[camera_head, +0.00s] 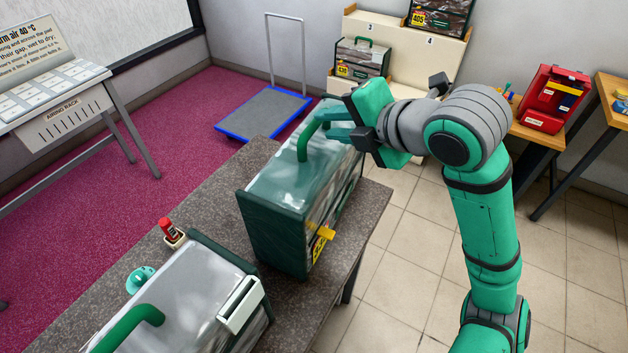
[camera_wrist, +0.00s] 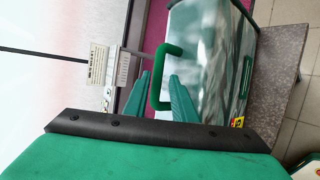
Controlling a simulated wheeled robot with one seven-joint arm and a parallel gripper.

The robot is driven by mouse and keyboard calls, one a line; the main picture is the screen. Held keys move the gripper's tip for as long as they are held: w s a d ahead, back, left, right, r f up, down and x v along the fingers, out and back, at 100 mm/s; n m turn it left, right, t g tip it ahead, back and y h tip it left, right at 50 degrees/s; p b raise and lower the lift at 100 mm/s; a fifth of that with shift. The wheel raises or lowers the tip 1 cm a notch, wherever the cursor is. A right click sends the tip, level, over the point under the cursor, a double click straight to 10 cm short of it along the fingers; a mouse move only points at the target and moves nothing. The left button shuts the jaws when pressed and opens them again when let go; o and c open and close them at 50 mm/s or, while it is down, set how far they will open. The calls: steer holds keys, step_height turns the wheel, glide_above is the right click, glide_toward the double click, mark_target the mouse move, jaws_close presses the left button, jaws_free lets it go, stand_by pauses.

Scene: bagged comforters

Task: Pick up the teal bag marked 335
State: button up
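A teal-ended bag (camera_head: 276,222) with clear, shiny sides and a green top handle (camera_head: 303,142) stands upright on the dark speckled table. Its yellow tag (camera_head: 320,246) is partly covered, and I cannot read its number. My gripper (camera_head: 338,124) is at the bag's top, beside the handle, with its two teal fingers apart. In the wrist view, the handle (camera_wrist: 155,88) shows between the open fingertips (camera_wrist: 159,76), with the bag (camera_wrist: 205,60) beyond. I cannot tell whether the fingers reach around the handle or stop short of it.
A second green-handled bag (camera_head: 190,290) stands nearer on the table (camera_head: 205,205), by a red stamp-like item (camera_head: 168,229) and a teal item (camera_head: 140,278). Behind are a blue-edged trolley (camera_head: 262,112), cream shelves (camera_head: 395,35) with bags, and a red case (camera_head: 553,98).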

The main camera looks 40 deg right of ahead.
mark_target(321, 123)
steer(key=x, duration=0.6)
steer(key=shift+w+d+r, duration=0.15)
steer(key=shift+r, duration=0.15)
steer(key=shift+s+d, duration=0.25)
steer(key=shift+s, duration=0.05)
steer(key=shift+w+a, duration=0.1)
steer(key=shift+a, duration=0.15)
jaws_close()
steer(key=shift+a, duration=0.15)
steer(key=shift+f, duration=0.15)
steer(key=shift+w, duration=0.15)
steer(key=shift+s+d, duration=0.2)
steer(key=shift+d, duration=0.15)
steer(key=shift+w+a, duration=0.1)
